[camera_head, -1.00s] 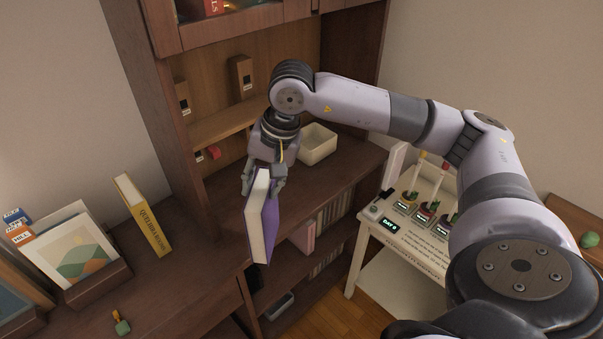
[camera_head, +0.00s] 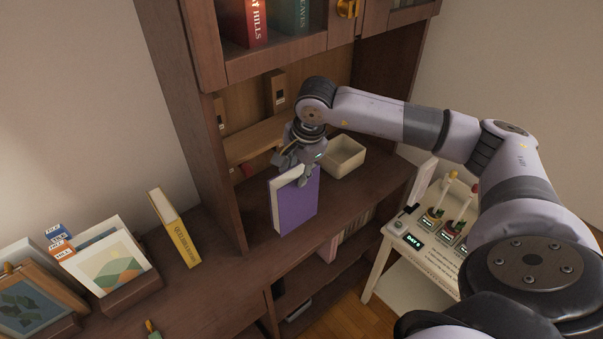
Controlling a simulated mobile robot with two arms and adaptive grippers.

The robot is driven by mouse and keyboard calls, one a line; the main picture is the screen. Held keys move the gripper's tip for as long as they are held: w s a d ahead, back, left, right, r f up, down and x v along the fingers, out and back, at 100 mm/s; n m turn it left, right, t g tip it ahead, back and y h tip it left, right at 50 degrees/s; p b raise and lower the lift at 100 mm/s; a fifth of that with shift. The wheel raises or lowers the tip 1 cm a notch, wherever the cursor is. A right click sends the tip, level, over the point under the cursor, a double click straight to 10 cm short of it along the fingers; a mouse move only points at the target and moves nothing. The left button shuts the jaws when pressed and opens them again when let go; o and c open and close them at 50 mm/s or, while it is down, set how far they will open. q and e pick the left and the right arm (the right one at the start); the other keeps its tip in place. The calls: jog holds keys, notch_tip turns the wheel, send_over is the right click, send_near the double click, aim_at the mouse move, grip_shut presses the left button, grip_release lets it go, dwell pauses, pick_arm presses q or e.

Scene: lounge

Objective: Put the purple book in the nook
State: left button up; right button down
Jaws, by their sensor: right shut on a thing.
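The purple book (camera_head: 298,207) hangs upright from my right gripper (camera_head: 298,172), which is shut on its top edge. Its purple cover faces right and its pale page edges face left. The book is in front of the nook of the dark wooden cabinet, over the counter (camera_head: 340,205); I cannot tell whether its bottom touches the counter. The nook (camera_head: 235,118) is the open recess under the upper cabinet, with a small shelf inside. The arm and gripper hide part of it. My left gripper is not in view.
A cream bin (camera_head: 345,157) stands on the counter right of the book. A white stand with vials (camera_head: 425,245) is at the right. Lower shelves (camera_head: 335,262) hold books.

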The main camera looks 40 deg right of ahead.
aim_at(296, 183)
notch_tip(296, 183, down, 4)
jog(key=shift+r+p, duration=0.15)
jog(key=shift+p, duration=0.45)
jog(key=shift+f, duration=0.25)
jog(key=shift+f, duration=0.15)
jog(key=c, duration=1.1)
grip_release()
